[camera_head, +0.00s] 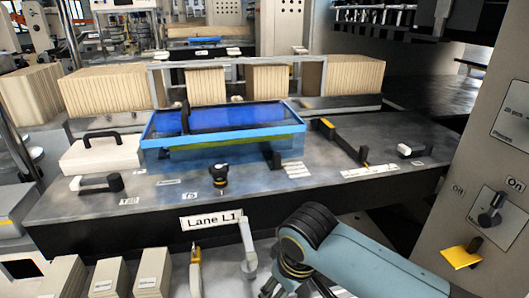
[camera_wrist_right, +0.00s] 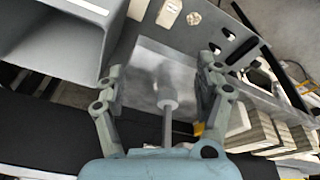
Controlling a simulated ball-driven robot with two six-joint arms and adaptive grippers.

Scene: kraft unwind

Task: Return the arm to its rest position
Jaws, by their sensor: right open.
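My right arm (camera_head: 365,262), in blue-grey, comes in from the lower right of the head view. Its gripper (camera_head: 290,288) is low at the bottom edge, partly cut off, in front of the dark front face of the bench. In the right wrist view the gripper's two fingers (camera_wrist_right: 160,78) stand wide apart. A grey rod with a thicker cylindrical part (camera_wrist_right: 168,104) shows between them; I cannot tell how far off it is. My left gripper is not in view.
A pale crank handle (camera_head: 248,250) stands just left of the gripper, near the Lane L1 label (camera_head: 211,219). A blue-rimmed tray (camera_head: 226,118) sits on the bench. A panel with a dial (camera_head: 491,215) and a yellow tab (camera_head: 461,256) stands at right. Cream blocks (camera_head: 153,272) stand lower left.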

